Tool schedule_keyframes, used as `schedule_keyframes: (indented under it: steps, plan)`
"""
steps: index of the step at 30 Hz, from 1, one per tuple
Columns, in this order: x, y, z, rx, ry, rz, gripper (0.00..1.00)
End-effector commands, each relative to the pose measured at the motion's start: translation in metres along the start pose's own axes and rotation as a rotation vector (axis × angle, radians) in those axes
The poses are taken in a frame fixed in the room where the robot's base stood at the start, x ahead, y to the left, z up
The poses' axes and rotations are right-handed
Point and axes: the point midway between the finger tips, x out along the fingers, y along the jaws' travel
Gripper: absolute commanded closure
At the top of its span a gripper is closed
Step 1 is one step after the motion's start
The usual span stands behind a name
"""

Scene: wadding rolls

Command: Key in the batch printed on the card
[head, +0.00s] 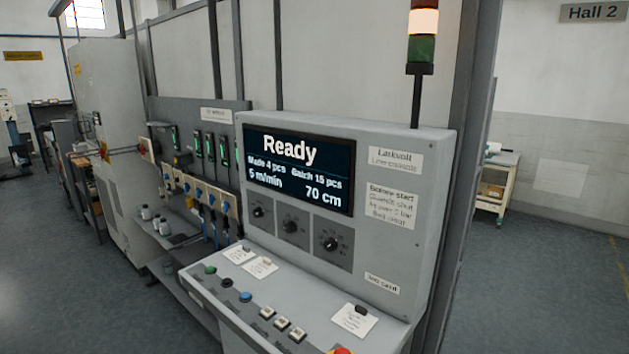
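The grey console (420,200) carries a dark screen (298,168) reading "Ready", "Made 4 pcs", what looks like "Batch 15 pcs", "5 m/min" and "70 cm". Three black dials (291,227) sit below it. A white card (355,321) lies under a dark clip at the right of the sloping desk, below a small label (382,284) that seems to read "Job card". Its print is too small to read. Several white keys (282,323) and green, black and blue buttons (246,296) line the desk's front. My gripper is not in view.
Two more small cards (262,267) lie at the desk's left. A red button (342,350) shows at the bottom edge. A signal tower (423,35) has its upper lamp lit. Machinery (110,150) stands left; a trolley (495,180) stands behind right. Floor at right is clear.

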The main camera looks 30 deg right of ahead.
Motion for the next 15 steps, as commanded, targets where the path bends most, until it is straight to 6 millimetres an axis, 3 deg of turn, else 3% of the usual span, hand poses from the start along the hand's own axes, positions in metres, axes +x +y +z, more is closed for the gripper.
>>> schedule_keyframes:
  steps: [2, 3, 9, 15]
  plan:
    - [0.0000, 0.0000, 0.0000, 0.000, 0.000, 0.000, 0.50]
    - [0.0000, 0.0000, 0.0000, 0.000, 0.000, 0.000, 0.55]
    - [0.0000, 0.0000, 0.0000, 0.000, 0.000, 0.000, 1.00]
    - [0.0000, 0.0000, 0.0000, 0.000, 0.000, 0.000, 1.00]
